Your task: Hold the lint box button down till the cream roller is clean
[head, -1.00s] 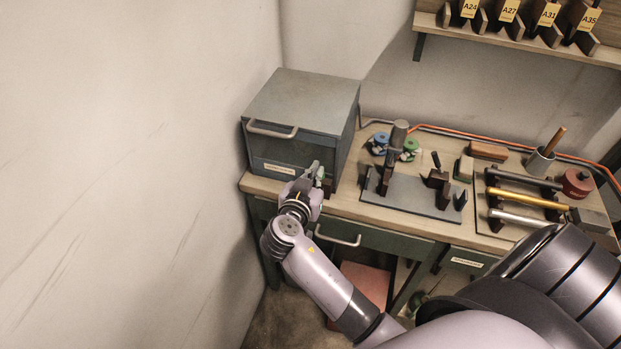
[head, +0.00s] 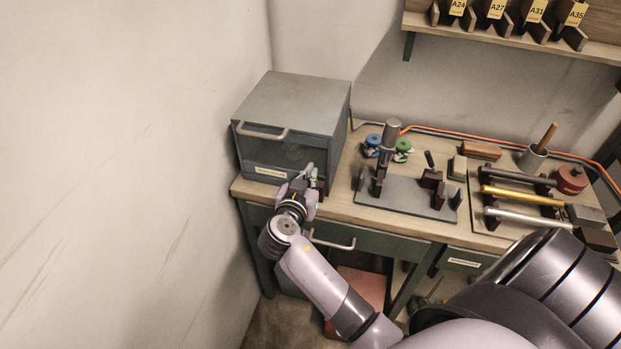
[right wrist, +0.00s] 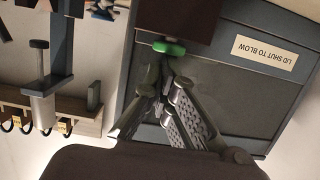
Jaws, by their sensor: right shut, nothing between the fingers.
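The lint box (head: 292,105) is a grey-green box with a closed lid at the bench's left end. Its dark front window (head: 264,152) dimly shows a pale round shape; I cannot tell whether this is the cream roller. My right gripper (head: 310,172) is at the box's lower right front. The right wrist view shows the green button (right wrist: 170,47) on a dark block. There, my right gripper (right wrist: 164,62) is shut and empty, its fingertips at the button, seemingly touching it. How far the button is pressed is unclear. My left gripper is out of view.
A grey plate with posts (head: 410,198) and a tool rack (head: 515,205) occupy the bench to the right. A wall stands close on the left.

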